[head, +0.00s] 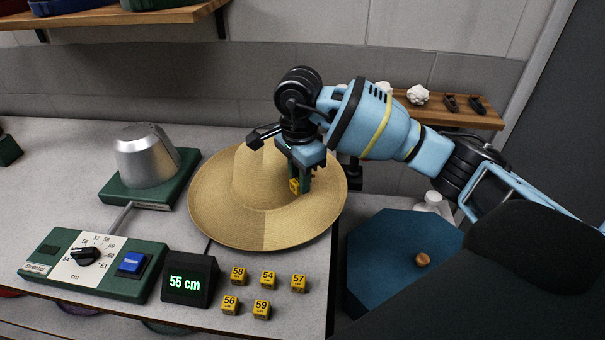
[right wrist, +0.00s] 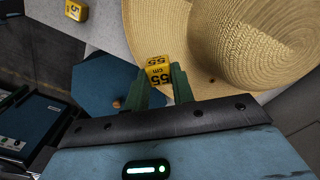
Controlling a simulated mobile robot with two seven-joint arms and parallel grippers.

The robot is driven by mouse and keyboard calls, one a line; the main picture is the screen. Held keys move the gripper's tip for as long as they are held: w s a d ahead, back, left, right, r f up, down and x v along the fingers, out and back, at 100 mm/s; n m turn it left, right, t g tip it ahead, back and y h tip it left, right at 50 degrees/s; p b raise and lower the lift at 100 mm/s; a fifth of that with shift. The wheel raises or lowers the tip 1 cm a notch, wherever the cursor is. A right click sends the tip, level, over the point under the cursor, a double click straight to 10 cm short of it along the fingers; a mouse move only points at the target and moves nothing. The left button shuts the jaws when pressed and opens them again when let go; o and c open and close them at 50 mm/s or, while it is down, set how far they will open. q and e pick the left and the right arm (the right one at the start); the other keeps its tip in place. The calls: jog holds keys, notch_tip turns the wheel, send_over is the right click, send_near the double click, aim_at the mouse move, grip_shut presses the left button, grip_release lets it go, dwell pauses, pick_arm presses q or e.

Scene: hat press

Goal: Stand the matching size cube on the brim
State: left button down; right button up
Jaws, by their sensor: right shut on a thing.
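The straw hat (head: 240,205) rests at the middle of the counter, its wide brim spread around the crown; its brim also shows in the right wrist view (right wrist: 205,75). My right gripper (head: 302,178) is over the right part of the hat, beside the crown. It is shut on a yellow cube (head: 294,186), which reads 55 cm in the right wrist view (right wrist: 158,72). I cannot tell whether the cube touches the brim. The display (head: 188,281) reads 55 cm. My left gripper is not in view.
Several yellow cubes marked 58 (head: 238,276), 54, 57, 56 and 59 stand at the counter's front. The stretcher control box (head: 95,262) and a metal form (head: 146,157) are at left. A blue octagonal surface (head: 385,255) with a small wooden knob lies at right.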

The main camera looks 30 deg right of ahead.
aim_at(300, 221)
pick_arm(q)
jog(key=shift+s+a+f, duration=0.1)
pick_arm(e)
jog(key=shift+f, duration=0.15)
